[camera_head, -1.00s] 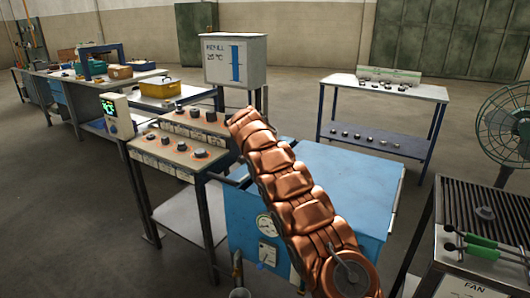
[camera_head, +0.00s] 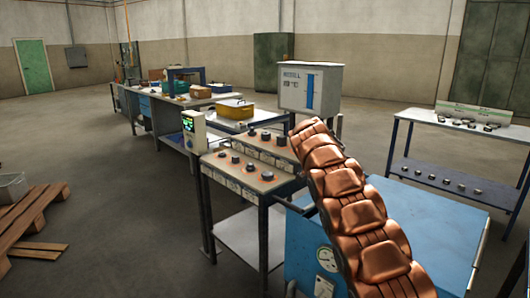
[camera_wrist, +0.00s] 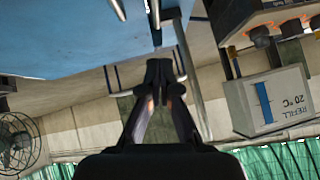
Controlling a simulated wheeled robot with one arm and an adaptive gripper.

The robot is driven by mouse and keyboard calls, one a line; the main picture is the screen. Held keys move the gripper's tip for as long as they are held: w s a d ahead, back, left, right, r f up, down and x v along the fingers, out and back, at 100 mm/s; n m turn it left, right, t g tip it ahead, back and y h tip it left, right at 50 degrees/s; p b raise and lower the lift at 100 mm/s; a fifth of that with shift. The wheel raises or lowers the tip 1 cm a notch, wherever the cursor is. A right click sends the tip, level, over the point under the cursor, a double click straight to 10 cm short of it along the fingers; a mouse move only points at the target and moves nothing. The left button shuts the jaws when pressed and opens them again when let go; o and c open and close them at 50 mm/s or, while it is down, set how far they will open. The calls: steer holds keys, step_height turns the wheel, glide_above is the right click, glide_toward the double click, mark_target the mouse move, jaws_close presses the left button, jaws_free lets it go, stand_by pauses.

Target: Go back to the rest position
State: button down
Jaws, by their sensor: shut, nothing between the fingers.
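My gripper (camera_wrist: 158,72) shows in the wrist view, its two dark fingers together at the tips with nothing between them. That view looks upside down, with the blue cabinet top (camera_wrist: 60,45) at the upper left. In the head view my copper-coloured arm rises from the lower right in front of the blue cabinet (camera_head: 312,262). The gripper itself is hidden there behind the arm.
A control bench with black knobs (camera_head: 235,176) stands left of the cabinet. The grey REFILL box (camera_head: 293,88) is behind it and shows in the wrist view (camera_wrist: 268,101). A table with small dark parts (camera_head: 470,196) is at right. Wooden pallets (camera_head: 28,215) lie at far left. Open floor (camera_head: 120,190) lies between.

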steer(key=s+d+r+n+g+y+p, duration=0.1)
steer(key=s+r+n+g+p, duration=0.15)
steer(key=s, duration=1.05)
steer(key=s+d+r+n+g+p, duration=0.1)
steer(key=s+r+g+p, duration=0.15)
steer(key=s, duration=1.05)
steer(key=s+a+f+n+g+y+p, duration=0.1)
steer(key=s+a+n+p, duration=0.1)
steer(key=s, duration=1.1)
steer(key=s+a+f+n+g+y+p, duration=0.1)
steer(key=s+a, duration=0.4)
steer(key=s, duration=0.8)
steer(key=s+a+f+n+g+y+p, duration=0.2)
steer(key=s+a+f+n, duration=0.1)
steer(key=s, duration=1)
steer(key=shift+a+f+n+y+p, duration=0.15)
steer(key=shift+a+n+y+p, duration=0.2)
steer(key=shift+a+n, duration=0.4)
steer(key=shift+s+d, duration=0.1)
